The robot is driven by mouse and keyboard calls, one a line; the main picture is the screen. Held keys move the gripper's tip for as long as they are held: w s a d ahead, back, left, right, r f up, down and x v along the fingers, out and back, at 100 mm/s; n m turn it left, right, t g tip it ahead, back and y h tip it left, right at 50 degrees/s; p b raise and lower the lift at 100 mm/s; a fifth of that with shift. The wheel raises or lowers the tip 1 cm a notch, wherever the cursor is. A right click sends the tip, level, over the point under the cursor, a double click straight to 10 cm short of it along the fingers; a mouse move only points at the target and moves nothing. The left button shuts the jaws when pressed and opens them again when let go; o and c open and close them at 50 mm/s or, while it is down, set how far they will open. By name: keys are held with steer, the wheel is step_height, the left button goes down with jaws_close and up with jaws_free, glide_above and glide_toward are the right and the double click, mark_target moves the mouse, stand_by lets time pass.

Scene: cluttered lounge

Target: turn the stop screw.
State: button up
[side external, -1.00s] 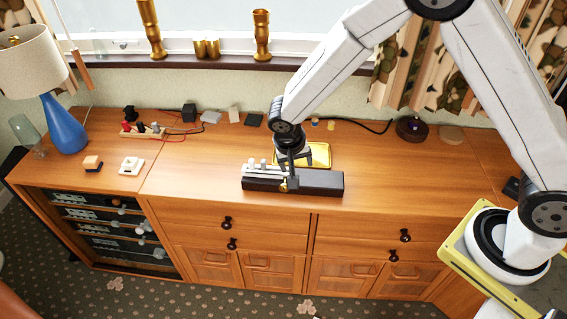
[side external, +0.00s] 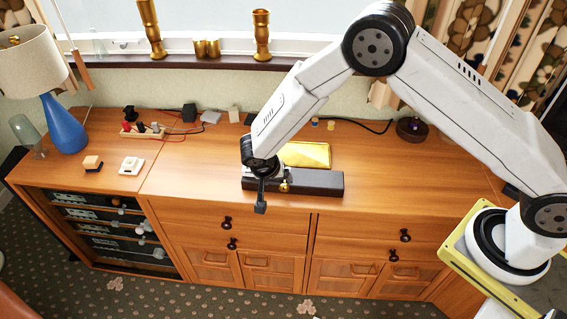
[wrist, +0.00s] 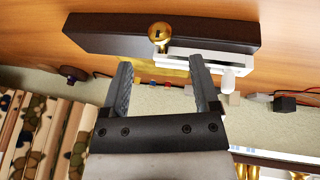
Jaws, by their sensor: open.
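The stop screw has a round brass knob (side external: 284,187) on the front of a dark block (side external: 318,183) on the wooden cabinet top. In the wrist view the brass knob (wrist: 159,36) shows beyond my fingertips, between their lines. A white part (wrist: 205,63) with a small peg runs along the dark block, partly behind one finger. My gripper (side external: 261,205) hangs at the block's left end, near the cabinet's front edge, and hides the white part there. In the wrist view my gripper (wrist: 160,65) is open with nothing between its fingers.
A power strip (side external: 143,132) with plugs and cables, a blue lamp (side external: 63,125) and small switches (side external: 131,165) stand to the left. The cabinet top (side external: 420,180) right of the block is clear.

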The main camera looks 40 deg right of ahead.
mark_target(280, 187)
steer(key=shift+x, duration=3.1)
jaws_close()
steer(key=shift+w+g+h, duration=0.1)
steer(key=shift+g+h, duration=0.2)
steer(key=shift+w+a+f+n+g+h, duration=0.1)
steer(key=shift+n+g+h, duration=0.15)
steer(key=shift+g+h, duration=0.4)
steer(key=shift+w+a+f+n+g+h, duration=0.1)
steer(key=shift+n+g+h, duration=0.15)
steer(key=shift+g+h, duration=0.35)
steer(key=shift+n+g+h, duration=0.3)
steer(key=shift+g+h, duration=0.55)
steer(key=shift+h, duration=0.2)
steer(key=shift+w+f+g+h, duration=0.1)
steer(key=shift+g+h, duration=0.3)
steer(key=shift+h, duration=0.3)
